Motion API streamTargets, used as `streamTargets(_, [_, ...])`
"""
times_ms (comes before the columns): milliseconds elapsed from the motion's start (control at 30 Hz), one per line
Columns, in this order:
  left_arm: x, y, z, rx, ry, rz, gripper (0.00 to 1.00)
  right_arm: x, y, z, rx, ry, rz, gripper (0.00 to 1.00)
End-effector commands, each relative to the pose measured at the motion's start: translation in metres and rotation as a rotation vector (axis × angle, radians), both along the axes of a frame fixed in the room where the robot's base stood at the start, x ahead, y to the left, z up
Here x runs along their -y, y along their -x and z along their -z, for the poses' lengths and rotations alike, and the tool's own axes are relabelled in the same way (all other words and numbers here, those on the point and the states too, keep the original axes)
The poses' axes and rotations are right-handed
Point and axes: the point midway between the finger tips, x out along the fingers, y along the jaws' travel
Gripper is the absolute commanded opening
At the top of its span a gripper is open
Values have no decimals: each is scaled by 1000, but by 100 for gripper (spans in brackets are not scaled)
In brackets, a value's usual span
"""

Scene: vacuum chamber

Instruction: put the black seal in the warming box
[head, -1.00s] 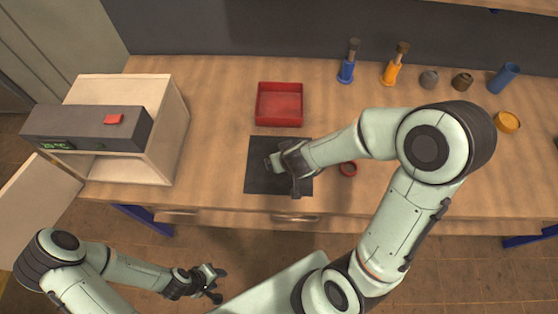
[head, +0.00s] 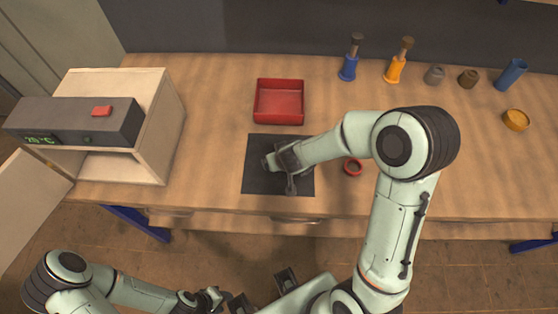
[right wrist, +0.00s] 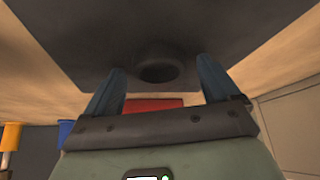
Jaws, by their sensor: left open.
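The black seal (right wrist: 160,68) is a dark ring on the dark mat (right wrist: 225,20), seen in the right wrist view. My right gripper (right wrist: 162,66) is open, with its two fingers apart on either side of the seal and not closed on it. In the head view my right gripper (head: 282,168) is over the mat (head: 262,183) and hides the seal. The warming box (head: 175,115) stands at the left of the bench with its door (head: 30,205) swung open and a lit display. My left gripper (head: 213,298) is open and empty, low in front of the bench.
Blue (head: 348,68) and orange (head: 395,70) tools and several small vessels stand at the back right. The bench between box and mat is clear.

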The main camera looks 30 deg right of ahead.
Motion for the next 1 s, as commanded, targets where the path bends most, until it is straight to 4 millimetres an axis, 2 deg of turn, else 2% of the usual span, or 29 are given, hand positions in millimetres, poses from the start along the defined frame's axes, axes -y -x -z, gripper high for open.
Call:
streamTargets(33, [0, 0, 0, 0, 0, 0, 43, 0, 0, 0, 0, 0, 0, 71])
streamTargets(100, [0, 0, 0, 0, 0, 0, 43, 0, 0, 0, 0, 0, 0, 49])
streamTargets(167, [0, 0, 0, 0, 0, 0, 43, 0, 0, 0, 0, 0, 0, 32])
streamTargets(233, [0, 0, 0, 0, 0, 0, 43, 0, 0, 0, 0, 0, 0, 32])
streamTargets(267, [0, 0, 0, 0, 0, 0, 43, 0, 0, 0, 0, 0, 0, 27])
streamTargets(467, [0, -1, -1, 1, 0, 0, 43, 0, 0, -1, 0, 0, 0, 27])
streamTargets(667, [0, -7, -12, 8, 0, 0, 43, 0, 0, -14, 1, 0, 0, 27])
streamTargets(867, [0, -29, -45, 33, 0, 1, 43, 0, -3, -52, 7, 1, 1, 27])
streamTargets(1000, [0, -64, -80, 73, 0, 0, 43, 0, -8, -91, 14, 0, 0, 27])
